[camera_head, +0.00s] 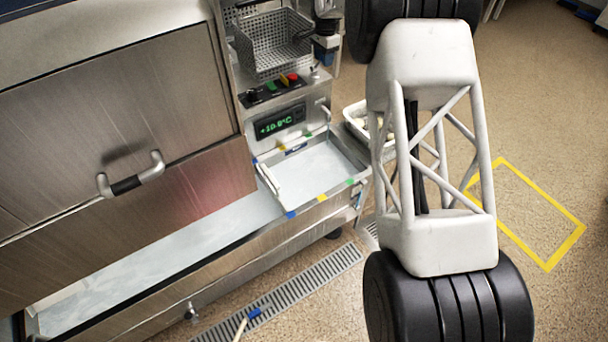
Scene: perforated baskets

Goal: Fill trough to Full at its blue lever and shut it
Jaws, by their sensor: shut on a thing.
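My gripper (327,14) is small and dark at the top of the view, left of my arm's upper joint. The contact is too small to see clearly. A shallow pale trough (318,197) juts out below the display, with blue, yellow and green marks along its edges. Its inside looks pale and flat; I cannot tell the water level. No stream of water can be made out.
A perforated metal basket (270,45) sits above the display (280,121), which reads about +10.9°C. A steel door with a handle (130,178) fills the left.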

